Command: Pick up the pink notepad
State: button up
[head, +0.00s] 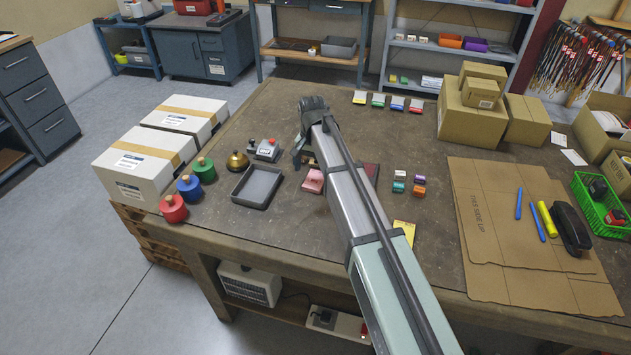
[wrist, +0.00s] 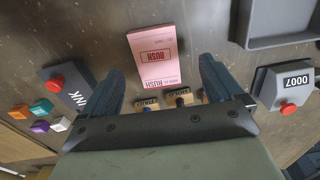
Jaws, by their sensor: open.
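The pink notepad (head: 313,182) lies flat on the workbench, just right of the grey tray in the head view. In the wrist view the pink notepad (wrist: 158,48) shows a red RUSH print and lies at upper centre. My gripper (wrist: 161,72) is open and empty, with one finger on each side of the notepad's near end in the picture; I cannot tell its height above the bench. In the head view my arm hides most of my gripper (head: 299,152), which is beyond the notepad.
The grey tray (head: 249,197), brass bell (head: 237,161) and 0007 device (wrist: 285,82) stand nearby. Two wooden stamps (wrist: 178,98) lie between my fingers' bases in the picture. An ink pad (wrist: 86,83) and coloured blocks (wrist: 40,106) are on the other side.

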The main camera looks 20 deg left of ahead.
aim_at(314, 181)
jog(key=f, duration=0.4)
jog(key=shift+s+d+f, duration=0.1)
jog(key=shift+d+f, duration=0.15)
jog(key=shift+d, duration=0.05)
jog(key=c, duration=1.2)
